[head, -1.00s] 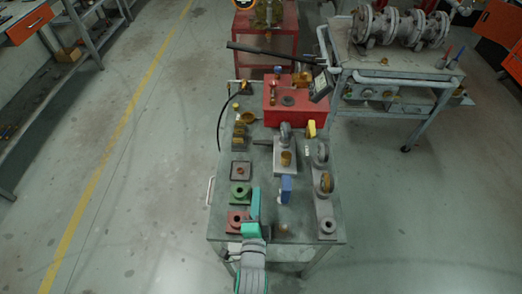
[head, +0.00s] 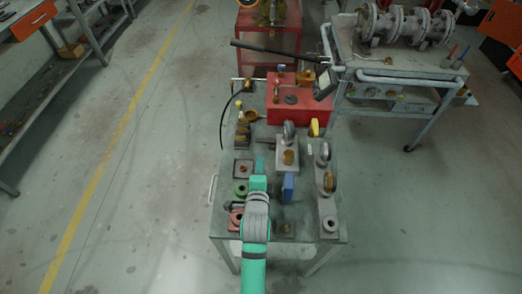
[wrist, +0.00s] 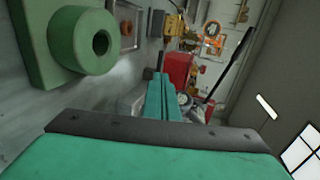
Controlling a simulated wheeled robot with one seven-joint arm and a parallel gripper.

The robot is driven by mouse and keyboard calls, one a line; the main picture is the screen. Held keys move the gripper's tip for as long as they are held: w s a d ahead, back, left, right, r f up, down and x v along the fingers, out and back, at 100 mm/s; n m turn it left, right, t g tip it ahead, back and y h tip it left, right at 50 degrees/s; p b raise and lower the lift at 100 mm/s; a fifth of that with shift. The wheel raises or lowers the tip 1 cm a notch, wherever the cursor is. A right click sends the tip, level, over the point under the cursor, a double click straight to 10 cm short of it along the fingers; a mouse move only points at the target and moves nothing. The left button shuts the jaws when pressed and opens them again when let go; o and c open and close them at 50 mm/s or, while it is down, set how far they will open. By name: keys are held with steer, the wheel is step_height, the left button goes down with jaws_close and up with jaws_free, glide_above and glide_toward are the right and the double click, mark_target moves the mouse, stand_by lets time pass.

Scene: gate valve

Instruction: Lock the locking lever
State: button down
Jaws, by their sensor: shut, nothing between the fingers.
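My gripper (head: 259,166) is teal and reaches forward over the left-middle part of the table (head: 218,210). In the wrist view its two fingers (wrist: 162,98) lie together, shut and empty. A green round fitting (head: 240,187) is just left of the gripper, and it is large at the upper left of the wrist view (wrist: 85,42). A blue upright piece (head: 289,187) stands to the right of the gripper, apart from it. A grey plate fixture (head: 286,160) with a brass part lies ahead and to the right. I cannot tell for certain which part is the locking lever.
A red box (head: 300,112) stands at the table's far end, with a long black bar (head: 265,48) above it. Grey round fittings (head: 329,222) line the right side. A red-based fitting (head: 236,217) is partly hidden by my arm. Open floor (head: 140,180) lies left.

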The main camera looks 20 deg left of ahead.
mark_target(260, 142)
steer(key=x, duration=1)
steer(key=shift+w+a, duration=0.2)
steer(key=shift+a, duration=0.2)
steer(key=shift+s, duration=0.1)
steer(key=v, duration=1)
steer(key=shift+s+d+r, duration=0.15)
steer(key=shift+s, duration=0.15)
